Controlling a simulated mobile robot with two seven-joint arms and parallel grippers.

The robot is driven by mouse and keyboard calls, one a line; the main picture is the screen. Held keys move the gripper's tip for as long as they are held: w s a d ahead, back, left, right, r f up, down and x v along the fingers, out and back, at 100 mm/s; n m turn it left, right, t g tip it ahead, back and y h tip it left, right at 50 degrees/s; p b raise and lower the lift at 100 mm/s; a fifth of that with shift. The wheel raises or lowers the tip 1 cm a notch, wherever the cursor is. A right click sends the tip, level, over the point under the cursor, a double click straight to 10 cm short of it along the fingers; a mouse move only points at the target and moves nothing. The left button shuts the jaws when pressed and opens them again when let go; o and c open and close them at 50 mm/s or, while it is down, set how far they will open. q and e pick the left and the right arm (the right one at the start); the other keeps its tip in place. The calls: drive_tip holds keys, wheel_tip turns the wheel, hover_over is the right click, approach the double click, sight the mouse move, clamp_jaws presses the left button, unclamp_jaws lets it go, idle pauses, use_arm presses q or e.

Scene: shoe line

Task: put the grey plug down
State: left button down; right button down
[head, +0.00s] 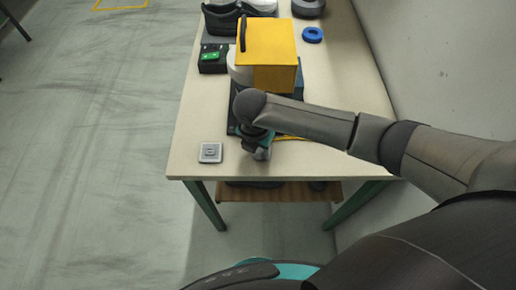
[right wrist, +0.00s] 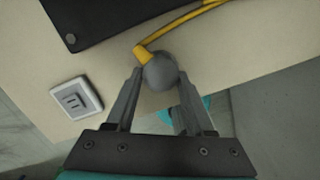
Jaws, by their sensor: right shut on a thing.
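My right gripper (head: 258,150) is over the near part of the table, its arm coming in from the right. In the right wrist view its fingers (right wrist: 158,92) are shut on the rounded grey plug (right wrist: 161,73). A yellow cable (right wrist: 186,22) runs from the plug toward the upper right. In the head view the plug is mostly hidden by my wrist. I cannot tell whether it touches the tabletop. A pale grey square socket plate (head: 210,152) lies to the left of the gripper; it also shows in the right wrist view (right wrist: 76,102). My left gripper is not in view.
The light table (head: 185,130) has a bare strip along its near left edge. A yellow box (head: 268,50) stands behind the gripper. A black box with a green top (head: 212,58), dark shoes (head: 221,18) and a blue ring (head: 312,34) are farther back. A wall is at right.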

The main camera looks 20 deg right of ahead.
drive_tip(key=shift+f, duration=0.1)
drive_tip(key=shift+c, duration=1.4)
unclamp_jaws()
wheel_tip(320, 180, up, 12)
drive_tip(key=s+a+p, duration=0.1)
drive_tip(key=p, duration=0.1)
drive_tip(key=shift+s, duration=0.15)
